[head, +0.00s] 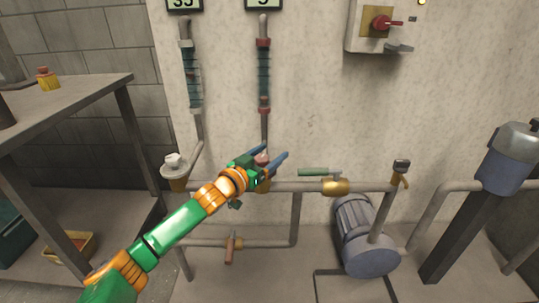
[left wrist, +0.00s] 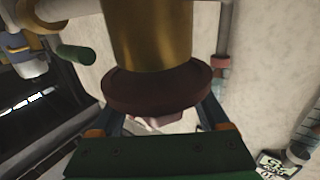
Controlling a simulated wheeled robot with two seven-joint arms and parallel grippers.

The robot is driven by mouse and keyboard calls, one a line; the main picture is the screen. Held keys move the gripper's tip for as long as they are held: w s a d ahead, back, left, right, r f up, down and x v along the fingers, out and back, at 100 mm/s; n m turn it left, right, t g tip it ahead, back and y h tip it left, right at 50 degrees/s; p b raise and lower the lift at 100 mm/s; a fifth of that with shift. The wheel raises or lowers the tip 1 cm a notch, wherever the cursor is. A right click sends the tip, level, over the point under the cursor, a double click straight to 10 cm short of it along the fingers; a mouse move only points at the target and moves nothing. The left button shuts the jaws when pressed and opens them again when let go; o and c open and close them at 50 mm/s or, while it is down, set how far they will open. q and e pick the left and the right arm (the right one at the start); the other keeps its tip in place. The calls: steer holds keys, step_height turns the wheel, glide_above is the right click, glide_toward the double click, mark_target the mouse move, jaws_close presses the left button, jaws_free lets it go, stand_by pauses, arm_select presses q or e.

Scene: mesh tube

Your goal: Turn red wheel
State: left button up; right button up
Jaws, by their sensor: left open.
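The red wheel (left wrist: 158,88) is dark red and round in the left wrist view, mounted on a brass valve body (left wrist: 148,35). In the head view only a small reddish part of the wheel (head: 262,158) shows, between the blue fingers. My left gripper (head: 273,153) is open at the wheel, its fingers on either side of the rim. In the left wrist view the fingers flank the wheel's near edge; I cannot tell whether they touch it. My right gripper is in neither view.
A pipe runs along the wall with a green-handled brass valve (head: 335,187) to the right. A red lever (head: 230,248) hangs on the lower pipe. A blue-grey motor (head: 366,240) stands at right. A metal table (head: 85,92) is at left. A switch box (head: 381,25) is above.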

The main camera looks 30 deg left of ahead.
arm_select(q)
jaws_close()
